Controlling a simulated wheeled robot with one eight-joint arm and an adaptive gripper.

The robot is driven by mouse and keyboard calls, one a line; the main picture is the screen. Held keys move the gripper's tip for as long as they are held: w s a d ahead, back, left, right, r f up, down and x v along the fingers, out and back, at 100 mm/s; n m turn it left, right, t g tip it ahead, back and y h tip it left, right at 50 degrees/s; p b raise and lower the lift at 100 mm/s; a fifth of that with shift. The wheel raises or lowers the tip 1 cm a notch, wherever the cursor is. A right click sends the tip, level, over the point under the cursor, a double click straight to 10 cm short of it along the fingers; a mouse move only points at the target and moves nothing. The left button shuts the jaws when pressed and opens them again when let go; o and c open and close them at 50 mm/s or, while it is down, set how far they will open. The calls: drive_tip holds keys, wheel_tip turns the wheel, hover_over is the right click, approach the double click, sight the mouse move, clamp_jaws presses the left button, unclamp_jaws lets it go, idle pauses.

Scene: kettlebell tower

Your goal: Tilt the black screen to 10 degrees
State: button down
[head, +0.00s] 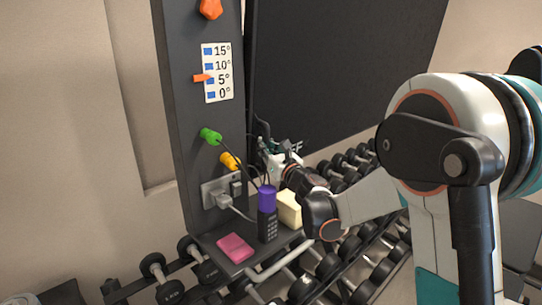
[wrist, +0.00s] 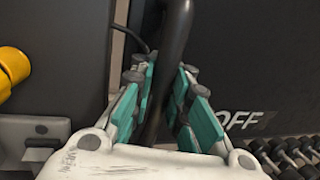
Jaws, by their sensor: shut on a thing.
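The large black screen (head: 345,70) stands behind the dark tower in the head view. Its dark surface with white letters "OFF" (wrist: 243,119) shows in the wrist view. A scale (head: 222,72) on the tower reads 0 to 15 degrees. Its orange pointer (head: 202,78) sits at about the 5 degree mark. My gripper (head: 272,148) is beside the tower, in front of the screen's lower left part. In the wrist view its teal fingers (wrist: 165,95) are shut on a black bar (wrist: 177,45). Where the bar joins the screen is not clear.
A green knob (head: 210,136) and a yellow knob (head: 230,161) stick out of the tower. A shelf below holds a purple-topped bottle (head: 267,200), a black handset (head: 268,226), a cream block (head: 289,208) and a pink block (head: 235,247). Dumbbells (head: 325,265) fill racks below.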

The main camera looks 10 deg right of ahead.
drive_tip(key=shift+w+a+f, duration=0.15)
drive_tip(key=shift+w+a, duration=0.15)
drive_tip(key=c, duration=1.5)
unclamp_jaws()
drive_tip(key=shift+a, duration=0.15)
drive_tip(key=shift+c, duration=0.2)
drive_tip(key=v, duration=1.2)
drive_tip(key=shift+f, duration=0.2)
